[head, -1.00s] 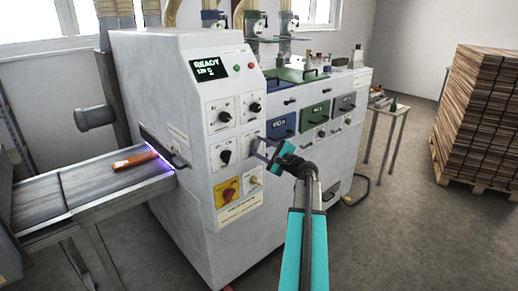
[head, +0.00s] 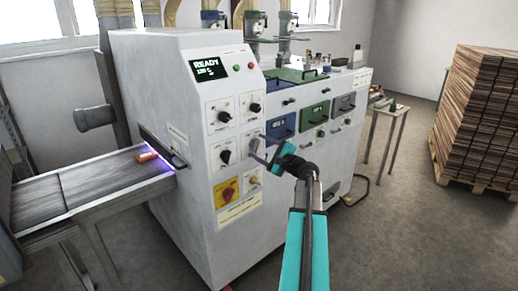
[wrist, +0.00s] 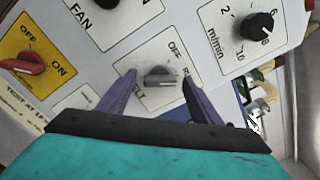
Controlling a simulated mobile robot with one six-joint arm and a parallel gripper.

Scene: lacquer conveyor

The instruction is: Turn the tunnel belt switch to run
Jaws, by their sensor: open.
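The tunnel belt switch (wrist: 162,77) is a grey knob on a white plate marked OFF and BELT in the wrist view, with a partly hidden label starting with R at its right. Its handle lies about level in that picture, one end toward the R label; which end is the pointer I cannot tell for sure. My gripper (wrist: 158,80) is open, one purple finger on each side of the knob, with gaps visible at both sides. In the head view my gripper (head: 266,150) covers much of the switch at the machine's front panel.
A red main switch (wrist: 22,66) on yellow and a black m/min dial (wrist: 256,27) flank the belt switch. In the head view an orange workpiece (head: 147,156) lies on the infeed belt (head: 95,178) at the lit tunnel mouth. A stacked pallet (head: 480,120) stands right.

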